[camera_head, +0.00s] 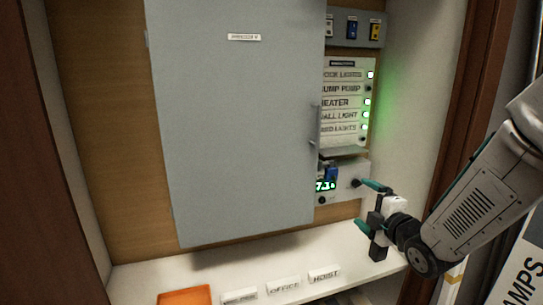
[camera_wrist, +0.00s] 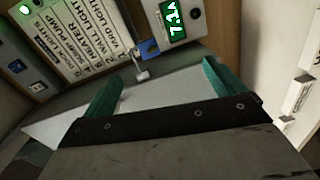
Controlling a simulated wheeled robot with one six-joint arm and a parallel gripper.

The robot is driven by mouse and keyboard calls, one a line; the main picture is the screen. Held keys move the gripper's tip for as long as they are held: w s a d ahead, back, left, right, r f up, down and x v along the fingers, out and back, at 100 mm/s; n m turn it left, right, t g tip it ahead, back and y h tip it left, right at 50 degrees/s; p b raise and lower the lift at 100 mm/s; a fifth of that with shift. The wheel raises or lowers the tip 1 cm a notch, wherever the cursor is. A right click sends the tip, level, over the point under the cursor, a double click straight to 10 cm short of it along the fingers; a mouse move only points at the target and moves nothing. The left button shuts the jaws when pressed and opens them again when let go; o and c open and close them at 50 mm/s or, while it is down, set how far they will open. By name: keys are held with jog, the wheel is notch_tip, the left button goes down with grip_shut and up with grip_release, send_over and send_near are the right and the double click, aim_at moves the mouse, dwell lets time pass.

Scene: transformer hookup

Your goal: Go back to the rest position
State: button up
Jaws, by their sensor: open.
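My gripper (camera_head: 370,213) is at the lower right of the cabinet in the head view, in front of the shelf and just below the meter box. Its two green-tipped fingers are spread apart with nothing between them. In the wrist view my gripper (camera_wrist: 160,92) also shows open and empty, with the grey door panel (camera_wrist: 75,118) behind the fingers. The grey cabinet door (camera_head: 235,130) stands in front of part of the breaker panel in the head view. The rest position itself is not marked in either view.
The breaker panel (camera_head: 345,103) has several labels and green lights. Below it is a meter box (camera_head: 350,181) with a green display and a blue part (camera_head: 331,173). The white shelf (camera_head: 210,270) holds label blocks (camera_head: 282,287) and an orange item (camera_head: 185,297). A brown post (camera_head: 470,90) stands right.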

jog(key=s+d+f+m+g+h, duration=0.4)
jog(key=f+m+g, duration=0.1)
jog(key=f+m, duration=0.25)
jog(key=s+d+m+g+h, duration=0.25)
jog(key=s+m+g, duration=0.25)
jog(key=s, duration=0.3)
jog(key=s+a+r+m+g, duration=0.1)
jog(key=s+r+m, duration=0.1)
jog(key=s+r, duration=0.2)
jog(key=s+a+r+m+g+y, duration=0.1)
jog(key=s+r+m+g, duration=0.1)
jog(key=s, duration=0.8)
jog(key=s+a+r+m+g, duration=0.1)
jog(key=s+a+r+m, duration=0.1)
jog(key=s+r, duration=0.4)
jog(key=shift+s+m+g, duration=0.4)
jog(key=shift+s+m, duration=0.35)
jog(key=shift+s, duration=0.3)
jog(key=shift+y, duration=0.25)
